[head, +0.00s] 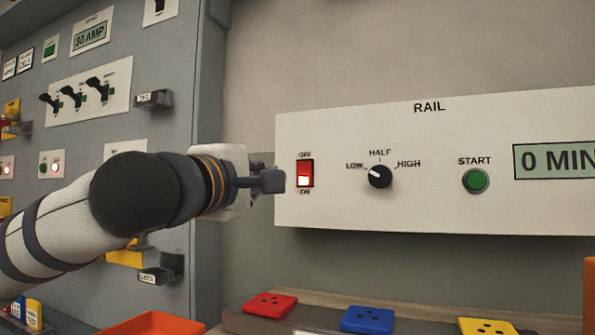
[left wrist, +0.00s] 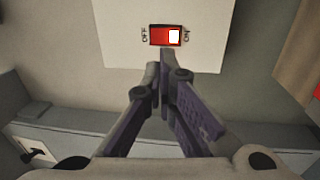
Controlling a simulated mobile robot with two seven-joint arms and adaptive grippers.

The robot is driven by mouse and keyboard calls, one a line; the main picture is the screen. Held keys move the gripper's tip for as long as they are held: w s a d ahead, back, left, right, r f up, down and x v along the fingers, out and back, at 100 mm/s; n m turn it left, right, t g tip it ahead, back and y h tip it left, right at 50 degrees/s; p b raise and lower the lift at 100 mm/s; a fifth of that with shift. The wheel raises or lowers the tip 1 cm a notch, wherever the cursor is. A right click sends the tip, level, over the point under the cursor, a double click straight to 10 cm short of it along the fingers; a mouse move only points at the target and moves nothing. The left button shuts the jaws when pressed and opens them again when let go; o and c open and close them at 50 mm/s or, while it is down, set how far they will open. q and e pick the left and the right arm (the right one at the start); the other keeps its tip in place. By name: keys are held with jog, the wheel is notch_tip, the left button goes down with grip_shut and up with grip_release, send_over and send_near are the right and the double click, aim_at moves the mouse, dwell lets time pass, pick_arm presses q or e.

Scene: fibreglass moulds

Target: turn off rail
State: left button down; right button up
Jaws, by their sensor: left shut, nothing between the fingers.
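The white RAIL panel (head: 428,200) is on the wall at the right in the head view. Its red rocker switch (head: 305,173) is marked OFF above and ON below, and its lower, ON end is lit. In the left wrist view the switch (left wrist: 166,36) is just beyond my fingertips, with its lit end towards ON. My left gripper (head: 272,181) is shut and empty, its tips just left of the switch in the head view; it also shows in the left wrist view (left wrist: 158,68). I cannot tell whether it touches the panel. My right gripper is not in view.
The panel also has a black knob (head: 380,176), a green START button (head: 475,181) and a display (head: 555,160). A grey cabinet (head: 180,60) with switches stands at left. Red (head: 270,305), blue (head: 367,319) and yellow (head: 487,326) pieces lie below.

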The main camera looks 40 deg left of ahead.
aim_at(303, 169)
pick_arm(q)
jog(key=x, duration=1.2)
jog(key=shift+w+p, duration=0.2)
jog(key=shift+p, duration=0.1)
